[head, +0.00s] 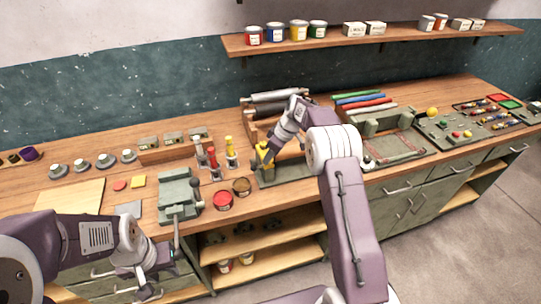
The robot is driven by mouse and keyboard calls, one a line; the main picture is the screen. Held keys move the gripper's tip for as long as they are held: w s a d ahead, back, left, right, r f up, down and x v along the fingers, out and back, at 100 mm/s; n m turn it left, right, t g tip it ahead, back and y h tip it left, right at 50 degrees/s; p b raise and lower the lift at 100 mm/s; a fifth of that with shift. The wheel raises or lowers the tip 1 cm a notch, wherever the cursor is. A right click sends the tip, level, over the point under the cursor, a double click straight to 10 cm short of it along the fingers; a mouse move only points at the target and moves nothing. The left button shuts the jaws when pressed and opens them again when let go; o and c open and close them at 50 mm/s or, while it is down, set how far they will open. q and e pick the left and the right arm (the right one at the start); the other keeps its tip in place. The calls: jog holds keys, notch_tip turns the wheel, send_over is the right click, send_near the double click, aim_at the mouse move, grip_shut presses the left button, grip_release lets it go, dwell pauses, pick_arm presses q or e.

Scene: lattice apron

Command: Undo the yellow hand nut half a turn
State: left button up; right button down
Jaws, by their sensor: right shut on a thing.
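The yellow hand nut (262,160) sits on a grey-green fixture plate (284,173) at the middle of the bench. My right gripper (268,150) reaches down to it from the upper right and is shut on it. The fingers and wrist hide part of the nut, so its exact angle does not show. My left gripper (146,268) hangs low at the lower left, in front of the drawers and away from the nut. It is small and cluttered against the handles, so its jaw opening is unclear.
A grey-green vise (178,197) stands left of the nut. A shelf (380,40) with cans runs above.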

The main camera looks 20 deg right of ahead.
jog(key=c, duration=1)
grip_release()
jog(key=shift+c, duration=0.2)
jog(key=b+v, duration=0.1)
jog(key=v, duration=0.8)
